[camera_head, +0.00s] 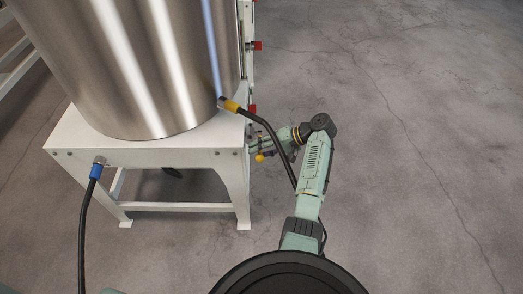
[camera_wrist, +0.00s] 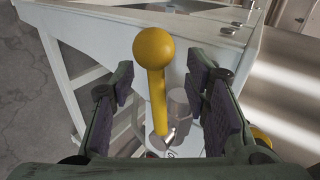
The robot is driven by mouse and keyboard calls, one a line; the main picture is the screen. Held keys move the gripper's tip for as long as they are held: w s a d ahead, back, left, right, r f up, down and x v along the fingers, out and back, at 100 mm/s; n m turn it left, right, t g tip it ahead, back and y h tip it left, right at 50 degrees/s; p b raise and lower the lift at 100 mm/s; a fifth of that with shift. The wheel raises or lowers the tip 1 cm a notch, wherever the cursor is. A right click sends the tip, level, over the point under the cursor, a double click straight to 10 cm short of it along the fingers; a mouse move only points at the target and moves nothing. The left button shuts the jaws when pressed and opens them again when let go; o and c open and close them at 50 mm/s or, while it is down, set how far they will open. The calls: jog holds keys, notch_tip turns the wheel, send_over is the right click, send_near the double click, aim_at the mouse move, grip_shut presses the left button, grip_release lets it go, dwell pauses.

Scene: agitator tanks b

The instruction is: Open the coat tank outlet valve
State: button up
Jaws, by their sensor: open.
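A yellow valve lever with a ball end (camera_wrist: 155,85) stands between the two fingers of my gripper (camera_wrist: 160,78) in the wrist view. The fingers are open, with a gap on both sides of the lever. A grey metal valve part (camera_wrist: 180,104) shows beside the lever's lower end. In the head view, a small yellow ball (camera_head: 259,157) shows by the right side of the white stand, close to my gripper (camera_head: 262,147). The steel tank (camera_head: 135,60) stands on that white stand (camera_head: 160,158). The valve body is mostly hidden in the head view.
A black hose with a yellow connector (camera_head: 231,105) runs from the tank down past my arm. Another hose with a blue connector (camera_head: 96,170) hangs at the stand's front left. Red fittings (camera_head: 257,45) stick out behind. The floor (camera_head: 420,150) to the right is clear.

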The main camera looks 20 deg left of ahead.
jog(key=v, duration=1.2)
jog(key=shift+r, duration=0.1)
dwell(0.4)
